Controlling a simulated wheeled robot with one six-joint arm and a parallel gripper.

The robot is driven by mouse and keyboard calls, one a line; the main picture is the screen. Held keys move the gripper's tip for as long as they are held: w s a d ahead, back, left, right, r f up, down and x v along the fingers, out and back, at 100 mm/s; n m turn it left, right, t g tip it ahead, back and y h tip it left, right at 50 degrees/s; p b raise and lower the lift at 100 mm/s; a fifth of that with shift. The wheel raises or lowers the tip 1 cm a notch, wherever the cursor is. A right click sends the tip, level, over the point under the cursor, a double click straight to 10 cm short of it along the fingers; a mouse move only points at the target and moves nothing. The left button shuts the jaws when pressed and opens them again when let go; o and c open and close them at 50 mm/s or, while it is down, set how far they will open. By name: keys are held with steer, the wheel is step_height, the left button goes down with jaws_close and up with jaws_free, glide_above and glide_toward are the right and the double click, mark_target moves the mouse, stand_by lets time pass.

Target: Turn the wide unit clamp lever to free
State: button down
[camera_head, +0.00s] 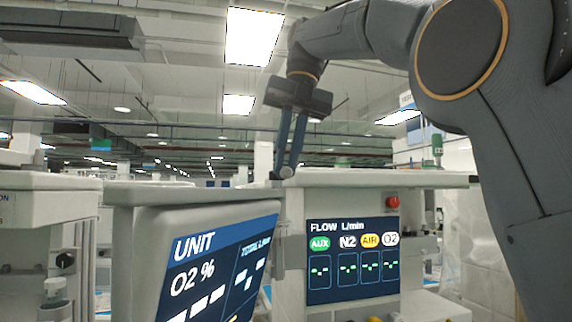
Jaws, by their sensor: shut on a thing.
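The wide unit (215,262) with a tilted screen reading UNIT and O2 % stands at the front, left of the middle. My gripper (282,174) reaches down from above, its two long blue-grey fingers ending at the unit's upper right edge, beside the gap to the cart behind. The fingers are shut on a small piece at that edge, which appears to be the clamp lever. The lever is mostly hidden by the fingertips and too small to make out, so its setting cannot be told.
A second screen (352,262) reading FLOW L/min is on the cart to the right, below a red knob (392,202). Another cart (45,225) stands at the left edge. The space above the cart tops is open around my arm.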

steer(key=shift+s+f, duration=0.1)
steer(key=shift+f, duration=0.05)
steer(key=c, duration=1.8)
jaws_free()
steer(key=shift+s, duration=0.1)
steer(key=shift+c, duration=0.2)
steer(key=shift+o, duration=0.2)
steer(key=shift+r+p, duration=0.25)
steer(key=shift+p, duration=0.1)
steer(key=p, duration=0.3)
steer(key=shift+r+m, duration=0.1)
steer(key=shift+m, duration=0.2)
